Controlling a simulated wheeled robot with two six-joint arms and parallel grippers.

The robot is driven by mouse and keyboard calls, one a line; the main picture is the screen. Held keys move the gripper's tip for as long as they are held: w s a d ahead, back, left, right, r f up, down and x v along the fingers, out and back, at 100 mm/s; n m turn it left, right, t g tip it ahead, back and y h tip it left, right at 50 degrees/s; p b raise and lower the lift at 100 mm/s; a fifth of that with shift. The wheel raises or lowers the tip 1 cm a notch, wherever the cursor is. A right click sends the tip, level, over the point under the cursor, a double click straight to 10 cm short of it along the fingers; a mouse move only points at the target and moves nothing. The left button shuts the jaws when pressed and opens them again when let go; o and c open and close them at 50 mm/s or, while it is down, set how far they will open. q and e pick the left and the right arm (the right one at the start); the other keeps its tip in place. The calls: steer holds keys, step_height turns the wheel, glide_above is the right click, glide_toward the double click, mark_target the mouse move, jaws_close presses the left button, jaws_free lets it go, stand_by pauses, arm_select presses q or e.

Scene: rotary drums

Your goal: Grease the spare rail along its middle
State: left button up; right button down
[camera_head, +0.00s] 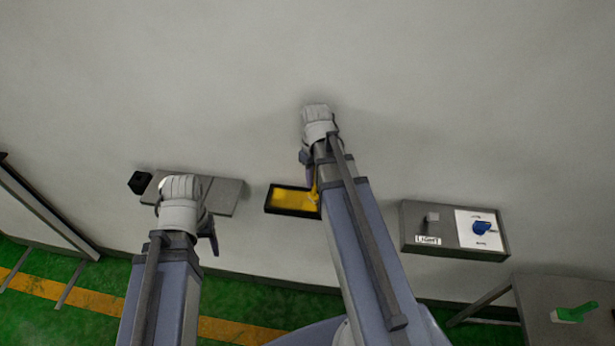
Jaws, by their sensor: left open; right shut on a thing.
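A flat grey bar (226,197), which looks like the spare rail, is at left of centre. My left wrist hides part of it. A shallow black tray (268,205) with yellow grease (290,199) lies to its right. My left gripper (212,240) is open and empty, just below the bar in the picture. My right gripper (309,170) is at the right end of the tray, shut on a small yellow-coloured thing (315,192), mostly hidden by my arm. I cannot tell whether that thing touches the grease.
A small black block (139,182) is at the bar's left end. A grey box (427,242) with a LIGHT label and a blue knob (481,228) is at right. A green-handled thing (575,313) lies on a grey table (545,292) at lower right. Green floor shows below.

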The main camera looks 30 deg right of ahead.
steer(key=shift+s+d, duration=0.3)
steer(key=shift+d, duration=0.15)
steer(key=shift+s+d, duration=0.5)
steer(key=shift+d, duration=0.25)
steer(key=shift+s+d, duration=0.5)
steer(key=shift+d, duration=0.25)
steer(key=shift+d, duration=0.1)
steer(key=s+d, duration=0.4)
steer(key=d, duration=0.1)
steer(key=shift+d, duration=0.35)
steer(key=s+d, duration=0.2)
steer(key=d, duration=0.1)
